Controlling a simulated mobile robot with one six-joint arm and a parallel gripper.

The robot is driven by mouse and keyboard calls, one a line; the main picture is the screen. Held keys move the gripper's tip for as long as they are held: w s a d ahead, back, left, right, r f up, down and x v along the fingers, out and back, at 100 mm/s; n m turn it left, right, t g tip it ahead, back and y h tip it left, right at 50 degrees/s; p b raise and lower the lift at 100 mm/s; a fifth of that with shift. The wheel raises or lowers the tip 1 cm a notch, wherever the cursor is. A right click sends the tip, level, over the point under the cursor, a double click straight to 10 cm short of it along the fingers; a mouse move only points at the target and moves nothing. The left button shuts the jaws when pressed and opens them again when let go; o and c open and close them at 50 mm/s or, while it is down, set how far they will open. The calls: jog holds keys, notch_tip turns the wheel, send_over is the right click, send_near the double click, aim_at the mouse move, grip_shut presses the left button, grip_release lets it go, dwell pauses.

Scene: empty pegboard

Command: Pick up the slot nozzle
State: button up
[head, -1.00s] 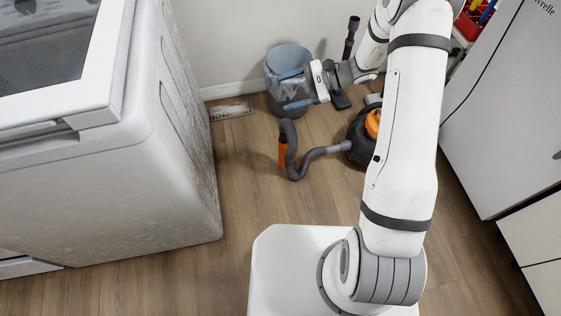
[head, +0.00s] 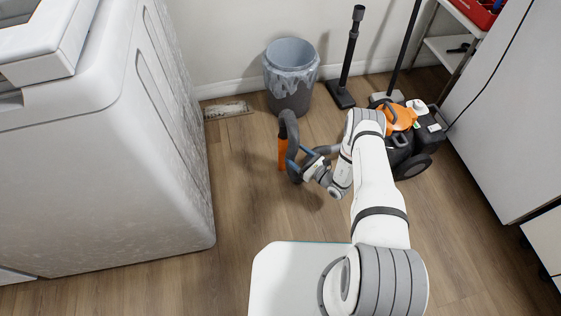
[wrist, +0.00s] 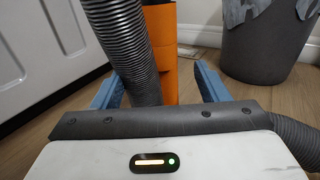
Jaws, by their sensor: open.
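The orange piece at the end of the grey hose, which looks like the slot nozzle (head: 282,153), stands upright over the floor left of the vacuum. It also shows in the wrist view (wrist: 163,55), between my blue fingers and beyond a ribbed length of the grey hose (wrist: 122,40). My gripper (head: 296,166) is low beside the hose and nozzle, its jaws open with one finger on each side. Its fingertips also show in the wrist view (wrist: 159,76). I cannot tell whether a finger touches the nozzle or hose. The nozzle's lower end is hidden in the wrist view.
The orange and black vacuum (head: 405,130) stands right of my arm. A grey bin (head: 290,92) with a bag liner and a black floor tool (head: 346,70) stand by the back wall. A white appliance (head: 130,150) is at left. The wooden floor (head: 245,190) between is clear.

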aim_at(288, 147)
jog(key=b+x, duration=0.3)
jog(key=x, duration=0.4)
jog(key=shift+s+a+r, duration=0.1)
jog(key=shift+r, duration=0.05)
jog(key=shift+w+a+r, duration=0.1)
jog(key=shift+w+a, duration=0.1)
jog(key=shift+c, duration=0.6)
jog(key=c, duration=0.9)
